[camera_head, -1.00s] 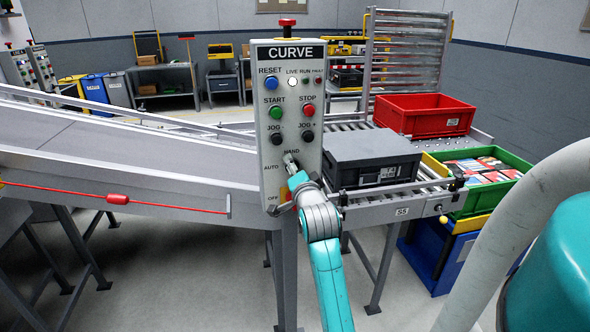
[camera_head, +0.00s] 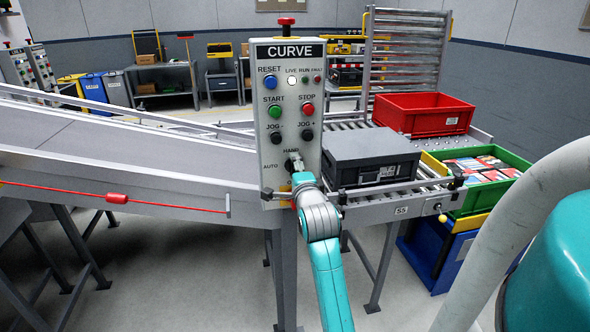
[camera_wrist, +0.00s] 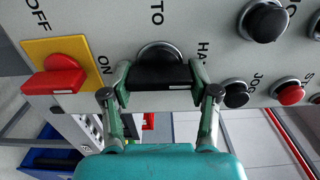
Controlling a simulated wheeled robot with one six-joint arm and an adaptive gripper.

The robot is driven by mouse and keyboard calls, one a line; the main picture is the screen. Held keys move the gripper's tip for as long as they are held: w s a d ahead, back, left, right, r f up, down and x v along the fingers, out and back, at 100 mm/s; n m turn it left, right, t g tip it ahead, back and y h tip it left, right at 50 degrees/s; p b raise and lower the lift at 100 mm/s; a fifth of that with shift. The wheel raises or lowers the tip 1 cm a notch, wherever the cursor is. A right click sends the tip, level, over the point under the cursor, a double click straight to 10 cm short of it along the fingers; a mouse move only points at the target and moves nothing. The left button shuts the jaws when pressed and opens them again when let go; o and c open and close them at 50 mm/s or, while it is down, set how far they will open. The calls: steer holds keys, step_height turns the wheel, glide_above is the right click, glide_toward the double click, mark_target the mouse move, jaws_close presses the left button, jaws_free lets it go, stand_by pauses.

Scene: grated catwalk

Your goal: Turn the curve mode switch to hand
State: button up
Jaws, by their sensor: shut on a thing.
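The curve mode switch, a black bar knob (camera_wrist: 160,73) on a round metal collar, fills the middle of the wrist view. My gripper (camera_wrist: 161,80) has one finger on each end of the bar and is shut on it. The bar lies level in this view, with its right end toward the partly hidden HAND label; part of the AUTO label shows above. In the head view my gripper (camera_head: 295,163) is at the lower part of the CURVE panel (camera_head: 262,95), just below HAND and right of AUTO, and mostly hides the knob.
A red on/off switch (camera_wrist: 53,82) on a yellow plate sits left of my fingers in the wrist view. Black JOG buttons (camera_head: 276,138) are close above the mode switch. A dark grey crate (camera_head: 372,158) stands on the rollers to the right. A red pull cord (camera_head: 170,206) runs left.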

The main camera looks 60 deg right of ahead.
stand_by(0.4)
steer(key=o, duration=1.2)
steer(key=shift+c, duration=0.2)
steer(key=v, duration=1.2)
steer(key=shift+f, duration=0.1)
